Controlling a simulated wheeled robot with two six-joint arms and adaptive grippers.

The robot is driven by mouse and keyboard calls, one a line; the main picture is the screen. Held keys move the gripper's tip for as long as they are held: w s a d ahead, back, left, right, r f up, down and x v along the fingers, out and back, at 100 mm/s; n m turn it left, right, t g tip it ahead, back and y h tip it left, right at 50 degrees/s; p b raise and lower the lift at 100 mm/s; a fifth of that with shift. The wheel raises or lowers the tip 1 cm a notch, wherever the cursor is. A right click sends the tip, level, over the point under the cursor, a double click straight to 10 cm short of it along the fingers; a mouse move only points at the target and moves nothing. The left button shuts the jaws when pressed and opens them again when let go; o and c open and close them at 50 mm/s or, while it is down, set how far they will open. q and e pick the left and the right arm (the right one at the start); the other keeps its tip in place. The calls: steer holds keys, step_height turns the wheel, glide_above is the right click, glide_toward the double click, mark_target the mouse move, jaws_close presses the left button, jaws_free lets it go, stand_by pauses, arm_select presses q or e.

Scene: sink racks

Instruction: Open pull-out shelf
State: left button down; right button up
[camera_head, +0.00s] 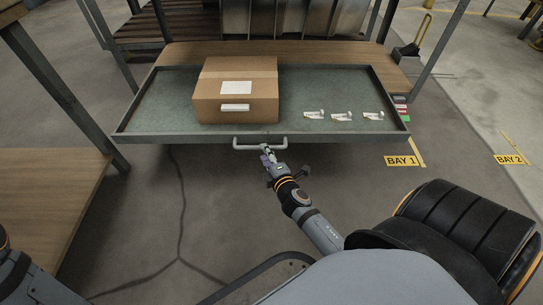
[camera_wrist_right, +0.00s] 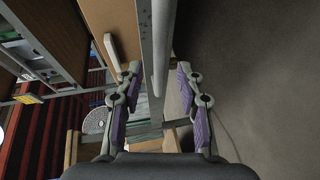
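The pull-out shelf (camera_head: 340,84) is a shallow green tray with a dark raised rim. It stands out in front of a wooden board (camera_head: 330,53) in the rack. Its light bar handle (camera_head: 248,147) is on the front edge. My right gripper (camera_head: 268,155) is at the right part of the handle. In the right wrist view my right gripper (camera_wrist_right: 159,88) has its purple-padded fingers spread apart, with the handle bar (camera_wrist_right: 160,45) between them and gaps at both sides. Of my left arm only a part shows at the lower left; its gripper is out of view.
A cardboard box (camera_head: 236,90) stands on the tray, left of its middle. Three small white items (camera_head: 342,117) lie to its right. A wooden surface (camera_head: 50,205) stands at the left. The floor in front of the shelf is clear, apart from dark lines. A BAY 1 sign (camera_head: 401,161) marks the floor.

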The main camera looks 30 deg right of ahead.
steer(key=v, duration=0.7)
steer(key=shift+s, duration=0.1)
